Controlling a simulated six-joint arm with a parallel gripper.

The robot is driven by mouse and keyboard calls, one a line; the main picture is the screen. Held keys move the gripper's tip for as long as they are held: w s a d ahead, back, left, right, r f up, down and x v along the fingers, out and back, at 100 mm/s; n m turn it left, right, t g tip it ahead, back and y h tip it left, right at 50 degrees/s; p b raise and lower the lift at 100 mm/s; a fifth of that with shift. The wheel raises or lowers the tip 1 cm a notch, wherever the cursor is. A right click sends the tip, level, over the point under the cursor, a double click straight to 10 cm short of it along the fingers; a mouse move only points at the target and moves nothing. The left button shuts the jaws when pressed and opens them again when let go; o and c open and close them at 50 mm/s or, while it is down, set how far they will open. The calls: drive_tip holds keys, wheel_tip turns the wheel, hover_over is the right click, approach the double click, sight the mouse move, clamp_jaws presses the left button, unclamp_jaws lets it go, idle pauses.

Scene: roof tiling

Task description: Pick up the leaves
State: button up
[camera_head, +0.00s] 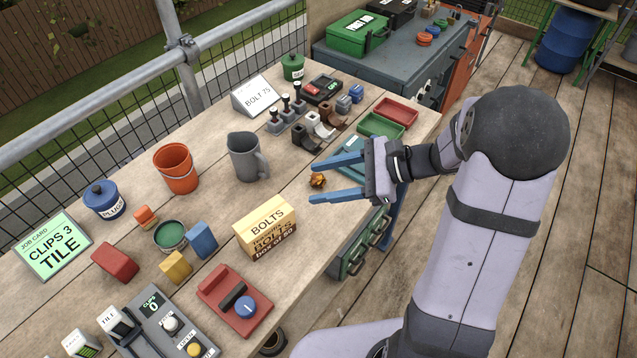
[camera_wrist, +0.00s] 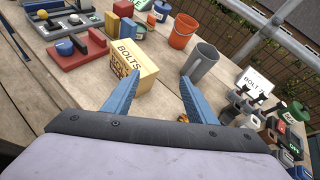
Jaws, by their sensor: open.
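A small clump of orange-brown leaves (camera_head: 317,181) lies on the wooden workbench (camera_head: 290,200), right of the grey jug. My gripper (camera_head: 312,183) is open, its two blue fingers pointing left, with the leaves near the fingertips and between them in the head view. I cannot tell how high the fingers are above the bench. In the wrist view my gripper (camera_wrist: 158,78) is spread wide and empty. A bit of the leaves (camera_wrist: 183,118) shows beside the base of the right finger, mostly hidden.
A grey jug (camera_head: 246,157) and a yellow BOLTS box (camera_head: 265,228) stand close to the leaves. Brown and grey pipe pieces (camera_head: 318,130), a green tray (camera_head: 380,126) and a red tray (camera_head: 397,112) lie behind. An orange bucket (camera_head: 176,168) stands farther left. Bare bench lies between jug and box.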

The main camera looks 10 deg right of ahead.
drive_tip(key=w+d+m+t, duration=0.4)
drive_tip(key=w+d+m, duration=0.1)
drive_tip(key=w, duration=0.1)
drive_tip(key=m+t, duration=0.1)
approach(326, 180)
drive_tip(key=shift+y, duration=0.3)
drive_tip(key=x, duration=0.4)
drive_tip(key=shift+w+a+f, duration=0.25)
drive_tip(key=shift+w+f, duration=0.05)
drive_tip(key=shift+p+x, duration=1.25)
drive_tip(key=shift+x, duration=2.45)
drive_tip(key=c, duration=1.2)
